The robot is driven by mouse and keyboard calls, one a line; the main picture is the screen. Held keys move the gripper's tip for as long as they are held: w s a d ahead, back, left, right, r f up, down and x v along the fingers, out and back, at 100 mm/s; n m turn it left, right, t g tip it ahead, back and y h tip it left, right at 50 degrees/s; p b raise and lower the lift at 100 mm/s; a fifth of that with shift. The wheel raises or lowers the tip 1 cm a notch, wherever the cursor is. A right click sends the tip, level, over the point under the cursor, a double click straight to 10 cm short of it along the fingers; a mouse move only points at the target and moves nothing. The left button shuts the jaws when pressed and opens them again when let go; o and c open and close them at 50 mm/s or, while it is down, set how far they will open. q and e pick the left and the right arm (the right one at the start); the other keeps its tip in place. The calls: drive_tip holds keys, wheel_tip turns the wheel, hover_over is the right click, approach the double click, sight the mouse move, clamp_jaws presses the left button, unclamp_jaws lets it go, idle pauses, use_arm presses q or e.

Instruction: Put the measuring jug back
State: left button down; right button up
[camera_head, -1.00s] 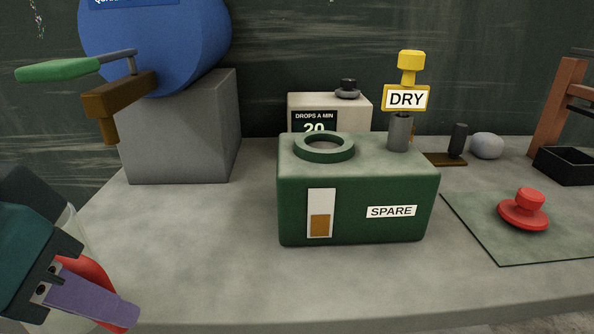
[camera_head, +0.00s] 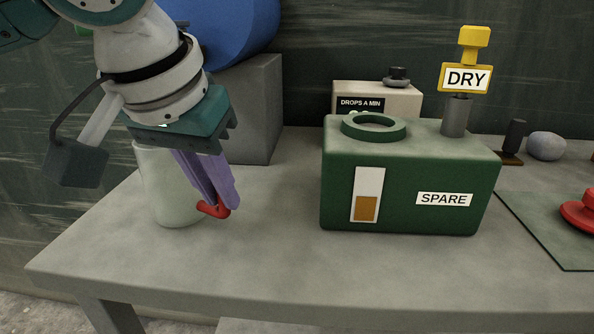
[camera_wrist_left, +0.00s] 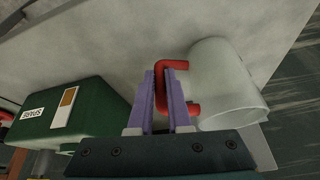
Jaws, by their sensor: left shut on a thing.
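The measuring jug (camera_head: 162,194) is a pale, translucent cup with a red handle (camera_head: 216,210). It is upright at the left part of the grey table, at or very near the table top; I cannot tell if it touches. My left gripper (camera_head: 222,207) reaches down from above with its purple fingers shut on the red handle. In the left wrist view the fingers (camera_wrist_left: 165,75) close around the handle, and the jug (camera_wrist_left: 225,85) lies to their right. The gripper hides part of the jug's rim. My right gripper is in neither view.
A green SPARE tank (camera_head: 405,190) with a round filler ring stands right of the jug, with a gap of bare table between. A grey block (camera_head: 257,110) under a blue drum (camera_head: 245,30) stands behind. The table's front edge is near.

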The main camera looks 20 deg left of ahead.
use_arm(q)
drive_tip(key=c, duration=0.9)
unclamp_jaws()
drive_tip(key=shift+f, duration=0.1)
drive_tip(key=shift+o, duration=0.2)
drive_tip(key=p+v, duration=0.4)
drive_tip(key=v, duration=0.8)
drive_tip(key=s+d+f+m+h, duration=0.3)
drive_tip(key=s+d+f, duration=0.1)
drive_tip(key=d+f, duration=0.4)
drive_tip(key=s+a+f+y, duration=0.1)
drive_tip(key=s+a+f, duration=0.2)
drive_tip(key=s, duration=0.3)
drive_tip(key=s+a+f+g+y, duration=0.1)
drive_tip(key=s+a+f, duration=0.3)
drive_tip(key=s+f, duration=0.1)
drive_tip(key=shift+s+a+f+n, duration=0.3)
drive_tip(key=shift+s+f, duration=0.05)
drive_tip(key=shift+f, duration=0.4)
